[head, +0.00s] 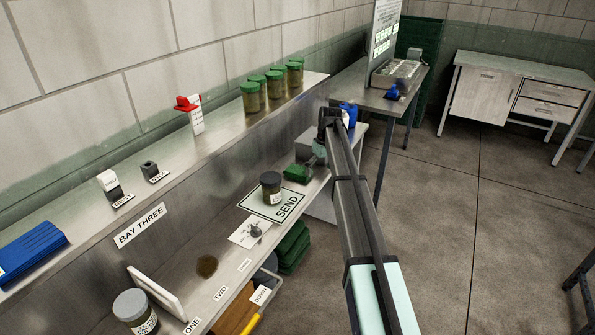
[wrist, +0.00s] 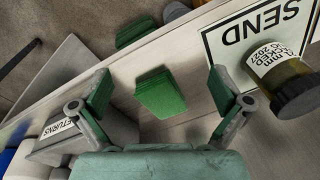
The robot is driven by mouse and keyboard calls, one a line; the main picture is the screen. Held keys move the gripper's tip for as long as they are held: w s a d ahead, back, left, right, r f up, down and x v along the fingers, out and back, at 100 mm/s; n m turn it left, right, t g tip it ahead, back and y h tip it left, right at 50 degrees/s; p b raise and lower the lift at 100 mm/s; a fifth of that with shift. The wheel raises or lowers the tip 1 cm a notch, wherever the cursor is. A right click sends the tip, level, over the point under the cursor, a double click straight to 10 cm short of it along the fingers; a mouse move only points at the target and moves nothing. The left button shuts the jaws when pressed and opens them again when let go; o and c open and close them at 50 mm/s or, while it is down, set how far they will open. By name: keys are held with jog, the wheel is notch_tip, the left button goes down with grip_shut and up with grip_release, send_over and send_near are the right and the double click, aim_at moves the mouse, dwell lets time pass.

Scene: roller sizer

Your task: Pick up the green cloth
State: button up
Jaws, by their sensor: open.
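A folded green cloth (head: 296,173) lies on the steel bench at the far end, beyond the SEND mat. In the wrist view the green cloth (wrist: 160,94) lies below my gripper (wrist: 158,84), between its two spread fingers. My gripper is open and empty; bare bench shows on both sides of the cloth. In the head view my gripper (head: 320,148) is at the cloth's right and partly hidden by my arm.
The SEND mat (head: 284,207) bears a dark-lidded jar (head: 270,186), near my gripper. A grey RETURNS box (wrist: 100,132) stands at the bench's far end. Green-lidded jars (head: 250,98) line the upper shelf.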

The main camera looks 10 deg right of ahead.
jog(key=w+a+r+n+t+p, duration=0.15)
jog(key=w+a+r+n, duration=0.3)
jog(key=w+r, duration=0.5)
jog(key=p, duration=0.4)
send_over(299, 170)
jog(key=shift+n+g, duration=0.25)
jog(key=f, duration=0.9)
jog(key=shift+s+d+f, duration=0.2)
jog(key=shift+d+f, duration=0.1)
jog(key=shift+f, duration=0.1)
jog(key=shift+w+a+f+p, duration=0.15)
jog(key=shift+f+p, duration=0.4)
jog(key=shift+f, duration=0.8)
jog(key=shift+w+a+f+p, duration=0.15)
jog(key=shift+f+p, duration=0.4)
jog(key=shift+f, duration=0.8)
jog(key=shift+s, duration=0.15)
jog(key=c, duration=1.2)
